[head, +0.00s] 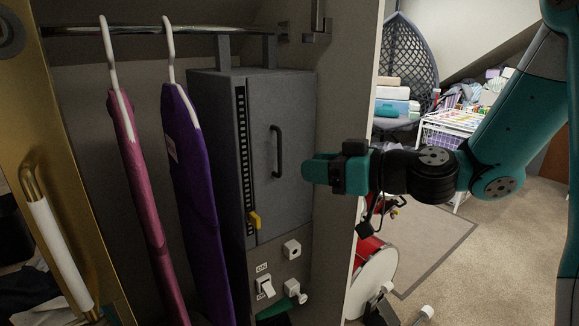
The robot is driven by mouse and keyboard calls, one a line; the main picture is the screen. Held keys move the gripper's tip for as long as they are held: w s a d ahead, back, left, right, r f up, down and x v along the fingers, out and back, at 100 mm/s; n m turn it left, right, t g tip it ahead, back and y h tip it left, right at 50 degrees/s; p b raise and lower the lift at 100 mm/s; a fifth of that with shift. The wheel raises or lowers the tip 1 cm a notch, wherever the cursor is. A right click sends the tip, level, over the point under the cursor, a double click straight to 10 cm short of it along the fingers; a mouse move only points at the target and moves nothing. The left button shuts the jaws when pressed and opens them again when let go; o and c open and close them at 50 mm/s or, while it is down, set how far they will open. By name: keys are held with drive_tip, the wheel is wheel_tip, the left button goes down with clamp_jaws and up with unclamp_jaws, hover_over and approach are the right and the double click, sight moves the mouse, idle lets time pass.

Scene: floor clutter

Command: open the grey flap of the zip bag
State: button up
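The grey zip bag (212,150) is a tall box shape hanging from the rail inside the closet. Its grey flap (262,150) faces front and looks closed. A dark curved handle (278,150) is on the flap.
Pink (140,190) and purple (190,160) garments hang left of the bag. Below it are an ON-labelled switch (265,287) and a white knob (292,249). The closet's side wall (345,90) stands behind my gripper. A gold door (60,230) is at left.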

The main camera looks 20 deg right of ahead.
drive_tip(key=w+d+f+m+t+h, duration=0.1)
drive_tip(key=w+d+m+t+h, duration=0.15)
drive_tip(key=d, duration=0.35)
drive_tip(key=t+p, duration=0.1)
drive_tip(key=p, duration=0.8)
approach(281, 140)
drive_tip(key=shift+n, duration=0.25)
drive_tip(key=x, duration=0.9)
drive_tip(key=shift+w+a, duration=0.1)
drive_tip(key=shift+w, duration=0.2)
drive_tip(key=shift+w+a+f, duration=0.1)
drive_tip(key=shift+w+a, duration=0.15)
drive_tip(key=shift+w, duration=0.25)
